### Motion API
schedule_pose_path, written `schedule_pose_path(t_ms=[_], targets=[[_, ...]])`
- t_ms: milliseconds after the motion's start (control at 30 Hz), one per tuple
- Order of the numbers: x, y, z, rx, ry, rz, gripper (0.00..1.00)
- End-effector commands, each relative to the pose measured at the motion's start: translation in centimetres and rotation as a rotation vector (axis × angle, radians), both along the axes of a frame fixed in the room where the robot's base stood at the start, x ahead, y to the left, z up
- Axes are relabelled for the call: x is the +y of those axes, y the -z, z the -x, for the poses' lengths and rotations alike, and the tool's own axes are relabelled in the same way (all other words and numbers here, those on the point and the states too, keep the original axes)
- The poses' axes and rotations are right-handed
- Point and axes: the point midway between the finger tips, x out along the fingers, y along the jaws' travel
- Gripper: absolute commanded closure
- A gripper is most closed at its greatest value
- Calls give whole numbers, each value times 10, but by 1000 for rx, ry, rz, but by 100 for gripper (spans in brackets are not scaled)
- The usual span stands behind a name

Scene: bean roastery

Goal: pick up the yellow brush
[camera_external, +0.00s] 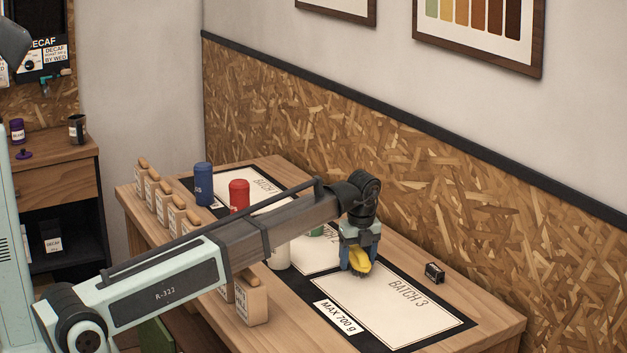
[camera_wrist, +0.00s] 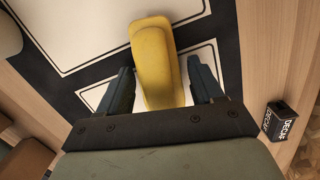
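The yellow brush (camera_external: 361,267) is at the left end of the BATCH 3 panel on the black-bordered mat (camera_external: 455,322). My gripper (camera_external: 357,260) points down over it. In the wrist view the brush (camera_wrist: 158,62) lies lengthwise between the two dark fingers of my gripper (camera_wrist: 163,72). Narrow gaps show between the fingers and the brush sides, so the gripper looks open around it. The brush's near end is hidden behind the gripper body, and its contact with the mat cannot be seen clearly.
A small black DECAF box (camera_external: 434,272) stands right of the mat, also in the wrist view (camera_wrist: 279,122). A blue canister (camera_external: 203,184), a red canister (camera_external: 239,194) and a white container (camera_external: 279,256) stand farther left. Several pale bags (camera_external: 250,300) line the table's left edge.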

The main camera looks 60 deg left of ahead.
Motion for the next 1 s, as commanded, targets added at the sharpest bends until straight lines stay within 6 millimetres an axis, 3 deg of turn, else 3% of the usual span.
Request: schedule_pose_path(t_ms=[500,767,1000], targets=[[0,0,0,0,0,0,82],[0,-3,0,0,0,0,82],[0,-32,-1,-2,0,-1,82]])
